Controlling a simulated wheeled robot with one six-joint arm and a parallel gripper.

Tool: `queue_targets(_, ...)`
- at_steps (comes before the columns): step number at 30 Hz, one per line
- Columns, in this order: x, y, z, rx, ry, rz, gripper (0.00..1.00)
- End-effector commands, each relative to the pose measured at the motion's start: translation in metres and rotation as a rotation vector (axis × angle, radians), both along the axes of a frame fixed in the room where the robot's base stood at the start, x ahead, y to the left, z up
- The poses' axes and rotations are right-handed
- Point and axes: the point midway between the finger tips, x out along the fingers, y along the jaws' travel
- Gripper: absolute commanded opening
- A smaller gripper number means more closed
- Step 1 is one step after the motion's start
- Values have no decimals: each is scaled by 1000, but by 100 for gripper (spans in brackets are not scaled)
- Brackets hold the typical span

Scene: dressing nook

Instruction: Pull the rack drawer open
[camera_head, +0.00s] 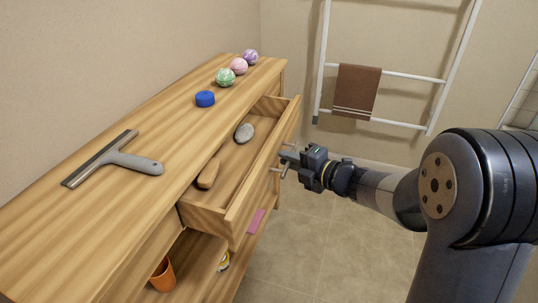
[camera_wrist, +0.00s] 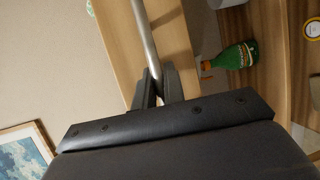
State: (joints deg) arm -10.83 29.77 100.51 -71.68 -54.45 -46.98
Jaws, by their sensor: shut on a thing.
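The wooden rack drawer (camera_head: 240,205) is pulled partly out of the wooden rack (camera_head: 60,235). A grey stone-like object (camera_head: 244,133) and a brown wooden-backed object (camera_head: 208,174) lie in it. My gripper (camera_head: 285,161) is at the drawer front, shut on the metal bar handle (camera_head: 279,170). In the wrist view the handle (camera_wrist: 147,40) runs between the fingers (camera_wrist: 158,84), with the drawer front (camera_wrist: 118,45) behind it. The fingers hide part of the handle.
On the rack top are a squeegee (camera_head: 118,158), a blue round item (camera_head: 205,99) and several patterned balls (camera_head: 226,77). Below are an orange cup (camera_head: 163,275) and, in the wrist view, a green bottle (camera_wrist: 236,57). A towel ladder (camera_head: 400,75) stands behind. Tiled floor (camera_head: 300,240) is clear.

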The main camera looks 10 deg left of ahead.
Motion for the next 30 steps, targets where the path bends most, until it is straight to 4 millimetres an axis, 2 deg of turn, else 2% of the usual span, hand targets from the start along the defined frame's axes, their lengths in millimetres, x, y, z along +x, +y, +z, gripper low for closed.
queue_targets(1, 0, -14, 0, -2, 2, -6, 0)
queue_targets(6, -3, -46, -1, -1, 3, -5, 0)
queue_targets(12, -5, -70, -1, -1, 2, -2, 0)
queue_targets(18, -6, -79, -1, 0, 2, 1, 0)
queue_targets(28, -7, -79, -1, 0, 2, 2, 0)
queue_targets(29, -7, -79, -1, 0, 2, 2, 11)
queue_targets(30, -7, -79, -1, 0, 2, 2, 15)
